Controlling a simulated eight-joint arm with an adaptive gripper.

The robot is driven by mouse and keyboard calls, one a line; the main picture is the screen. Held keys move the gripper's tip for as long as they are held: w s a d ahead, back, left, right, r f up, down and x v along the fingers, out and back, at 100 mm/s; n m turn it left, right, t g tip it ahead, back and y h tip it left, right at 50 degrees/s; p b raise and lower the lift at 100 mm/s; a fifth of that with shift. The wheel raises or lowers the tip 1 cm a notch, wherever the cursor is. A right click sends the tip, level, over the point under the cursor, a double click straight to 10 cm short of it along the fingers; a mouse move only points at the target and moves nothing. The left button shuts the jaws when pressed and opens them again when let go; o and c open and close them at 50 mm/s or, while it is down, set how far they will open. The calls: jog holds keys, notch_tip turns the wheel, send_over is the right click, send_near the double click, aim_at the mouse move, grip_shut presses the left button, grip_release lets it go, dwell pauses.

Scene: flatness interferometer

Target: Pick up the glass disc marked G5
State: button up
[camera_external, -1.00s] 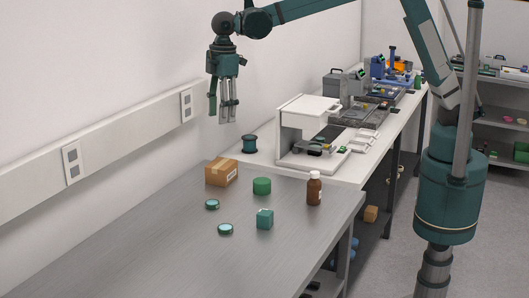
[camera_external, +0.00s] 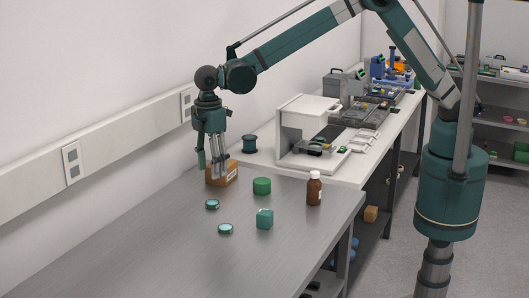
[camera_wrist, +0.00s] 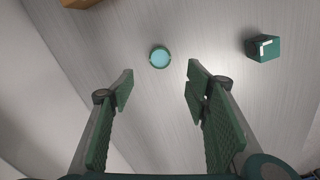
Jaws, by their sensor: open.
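Two small round teal-rimmed discs lie flat on the grey bench in the external view, a farther disc (camera_external: 212,204) and a nearer disc (camera_external: 225,229). No G5 marking is legible on either. My gripper (camera_external: 211,173) is open and empty above the bench, pointing down in front of the cardboard box and farther back than both discs. In the wrist view one pale-blue-faced disc (camera_wrist: 160,58) shows just beyond the gap between my open fingers (camera_wrist: 160,76), not touching them. I cannot tell which of the two it is.
A teal cube (camera_external: 265,219), a green cylinder (camera_external: 262,186), a brown bottle (camera_external: 314,189) and the cardboard box (camera_external: 228,174) stand on the bench. A dark green spool (camera_external: 249,144) and a white instrument (camera_external: 301,126) stand behind. The bench's near left is clear.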

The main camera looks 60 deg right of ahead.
send_over(212, 202)
notch_tip(212, 202, down, 4)
jog(key=shift+d+f, duration=0.1)
jog(key=shift+f, duration=0.05)
jog(key=shift+f, duration=0.15)
jog(key=shift+f, duration=1.15)
jog(key=shift+f, duration=0.15)
jog(key=shift+f, duration=2.45)
jog(key=c, duration=1)
